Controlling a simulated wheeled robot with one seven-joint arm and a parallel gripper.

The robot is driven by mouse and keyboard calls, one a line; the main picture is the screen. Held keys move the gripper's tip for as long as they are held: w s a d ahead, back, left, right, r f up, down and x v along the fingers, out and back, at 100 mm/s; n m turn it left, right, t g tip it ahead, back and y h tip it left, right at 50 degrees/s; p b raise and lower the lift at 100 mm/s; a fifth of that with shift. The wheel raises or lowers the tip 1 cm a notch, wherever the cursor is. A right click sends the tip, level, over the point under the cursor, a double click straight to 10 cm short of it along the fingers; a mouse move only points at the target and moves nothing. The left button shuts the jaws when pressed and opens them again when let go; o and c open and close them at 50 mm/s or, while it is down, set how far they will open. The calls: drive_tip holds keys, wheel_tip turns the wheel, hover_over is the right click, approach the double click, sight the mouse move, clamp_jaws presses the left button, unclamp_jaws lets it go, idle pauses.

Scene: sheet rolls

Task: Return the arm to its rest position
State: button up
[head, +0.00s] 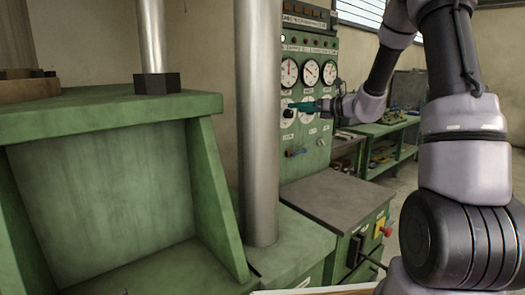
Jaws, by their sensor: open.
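My arm (465,150) rises at the right of the head view, bends at the top and reaches down and left. My gripper (300,106) is at its far end, with teal fingers pointing left. It appears small in front of the green control panel (305,160), level with the lower dials. The fingers are open and no held thing shows. I cannot tell whether the fingertips touch the panel or a knob on it.
A thick metal column (259,120) stands just left of the gripper. A green machine frame (100,115) fills the left. A grey-topped cabinet (335,203) with a red knob (387,231) stands below the gripper. A green workbench (385,127) is behind the arm.

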drive_tip(key=s+a+r+n+g+h, duration=0.25)
drive_tip(key=s+n, duration=0.45)
drive_tip(key=s, duration=0.4)
drive_tip(key=s+a+r+n+g+h, duration=0.1)
drive_tip(key=s+a+r+n+g, duration=0.2)
drive_tip(key=s+n, duration=0.55)
drive_tip(key=s+d+n+t+h, duration=0.2)
drive_tip(key=s+d+n+h, duration=0.5)
drive_tip(key=s, duration=1)
drive_tip(key=d+n, duration=0.3)
drive_tip(key=d, duration=0.1)
drive_tip(key=shift+r, duration=0.15)
drive_tip(key=shift+w, duration=0.1)
